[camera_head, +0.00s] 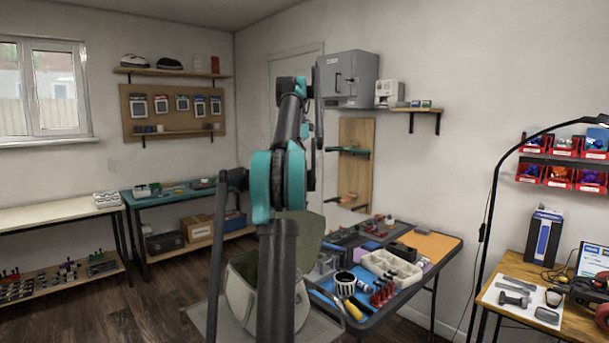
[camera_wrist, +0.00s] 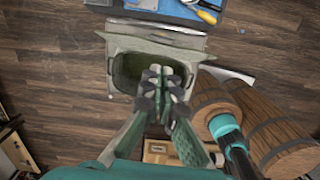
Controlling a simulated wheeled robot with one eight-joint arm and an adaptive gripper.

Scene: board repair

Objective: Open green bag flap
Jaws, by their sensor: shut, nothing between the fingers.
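The green bag (camera_head: 239,292) stands open-topped on a grey base beside the dark table, partly hidden behind my arm. Its olive flap (camera_head: 310,232) stands raised at the far side of the mouth. In the wrist view the bag (camera_wrist: 117,86) is seen from above, with its dark mouth exposed. The flap (camera_wrist: 135,46) shows there as a thin band along the top side. My gripper (camera_wrist: 161,78) is shut and empty, its fingers together over the mouth, apart from the flap in the picture. The head view hides my gripper behind my arm.
The dark table (camera_head: 406,294) to the right holds a white tray (camera_head: 392,268), red-handled tools and a tape roll (camera_head: 345,283). A teal bench (camera_head: 170,198) stands at the back left. Wooden barrel-like shapes (camera_wrist: 265,115) lie right of the gripper. The left floor is clear.

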